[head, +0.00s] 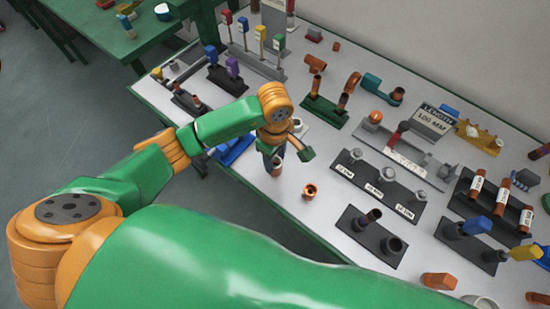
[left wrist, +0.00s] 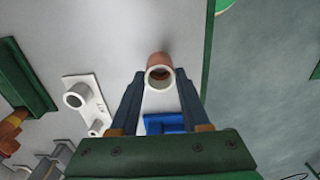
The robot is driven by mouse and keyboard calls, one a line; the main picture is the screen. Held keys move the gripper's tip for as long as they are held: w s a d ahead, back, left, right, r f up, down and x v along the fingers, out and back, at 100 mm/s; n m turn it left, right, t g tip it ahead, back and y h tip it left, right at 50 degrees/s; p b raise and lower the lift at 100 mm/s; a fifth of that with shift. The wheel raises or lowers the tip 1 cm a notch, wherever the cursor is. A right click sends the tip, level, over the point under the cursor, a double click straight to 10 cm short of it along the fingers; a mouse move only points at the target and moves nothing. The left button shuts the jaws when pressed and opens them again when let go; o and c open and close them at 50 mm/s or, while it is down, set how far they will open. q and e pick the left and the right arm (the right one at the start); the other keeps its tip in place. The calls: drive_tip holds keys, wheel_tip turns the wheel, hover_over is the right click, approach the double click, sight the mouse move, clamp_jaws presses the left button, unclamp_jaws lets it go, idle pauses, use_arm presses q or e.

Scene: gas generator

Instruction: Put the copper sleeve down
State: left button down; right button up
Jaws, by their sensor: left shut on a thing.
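My left gripper (head: 273,157) is over the near left part of the white table, pointing down. In the left wrist view its two dark blue fingers (left wrist: 160,80) are closed around a short copper sleeve (left wrist: 158,59) with a pale ring-shaped end toward the camera. Another small copper ring piece (head: 309,191) stands on the table just right of the gripper. My right gripper is not in view.
A black rack with grey posts (head: 378,187) stands to the right. A black base with two sockets (head: 371,236) is nearer. A green base with copper tubes (head: 325,111) is behind. A blue tray (head: 233,150) lies left of the gripper. The table's green edge (left wrist: 207,60) is close.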

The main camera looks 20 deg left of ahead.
sight(275, 166)
use_arm(q)
drive_tip(key=shift+c, duration=1.9)
unclamp_jaws()
drive_tip(key=shift+r, duration=0.5)
wheel_tip(275, 166, up, 11)
